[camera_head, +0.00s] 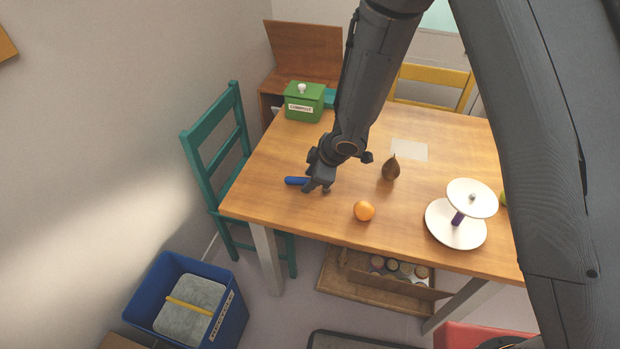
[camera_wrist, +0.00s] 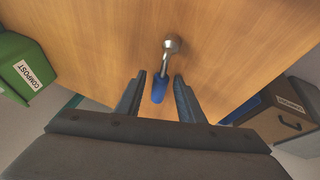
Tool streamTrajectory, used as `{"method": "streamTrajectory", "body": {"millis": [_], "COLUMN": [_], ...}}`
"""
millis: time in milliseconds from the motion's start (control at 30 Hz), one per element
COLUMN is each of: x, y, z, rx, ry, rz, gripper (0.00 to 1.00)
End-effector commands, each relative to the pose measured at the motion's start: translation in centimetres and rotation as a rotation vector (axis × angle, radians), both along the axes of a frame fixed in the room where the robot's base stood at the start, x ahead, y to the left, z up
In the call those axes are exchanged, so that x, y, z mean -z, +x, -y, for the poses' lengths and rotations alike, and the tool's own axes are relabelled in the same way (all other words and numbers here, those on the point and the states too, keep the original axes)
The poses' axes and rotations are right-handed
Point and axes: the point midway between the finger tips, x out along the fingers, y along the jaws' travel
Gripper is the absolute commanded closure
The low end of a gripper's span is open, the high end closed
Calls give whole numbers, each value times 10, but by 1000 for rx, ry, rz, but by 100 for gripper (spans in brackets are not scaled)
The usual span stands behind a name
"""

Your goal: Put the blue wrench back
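The blue wrench (camera_head: 296,181) lies on the wooden table (camera_head: 320,215) near its left side, with its blue handle showing in the head view. In the wrist view, the wrench (camera_wrist: 161,88) shows a silver head pointing away from me and its blue handle toward me. My gripper (camera_head: 318,188) is low over the table, at the wrench, and hides part of it in the head view. In the wrist view, my gripper (camera_wrist: 158,92) is open, with a finger on each side of the blue handle and gaps showing. Whether the fingertips touch the table I cannot tell.
A green compost box (camera_head: 304,102) stands at the table's back left. A brown pear-shaped object (camera_head: 390,168), an orange (camera_head: 364,211) and a white two-tier stand (camera_head: 456,224) are to the right. A teal chair (camera_head: 222,150) and a blue bin (camera_head: 222,335) are left.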

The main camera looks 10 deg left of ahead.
Motion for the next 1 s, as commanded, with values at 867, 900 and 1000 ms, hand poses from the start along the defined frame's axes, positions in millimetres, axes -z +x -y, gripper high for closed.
{"method": "streamTrajectory", "body": {"millis": [867, 900, 1000], "x": [-62, -65, -69], "y": [-19, -20, -21], "z": [23, 24, 26], "rx": [0, 0, 0], "ry": [-1, -1, -1], "rz": [-2, -2, -2], "gripper": [63, 63, 63]}}
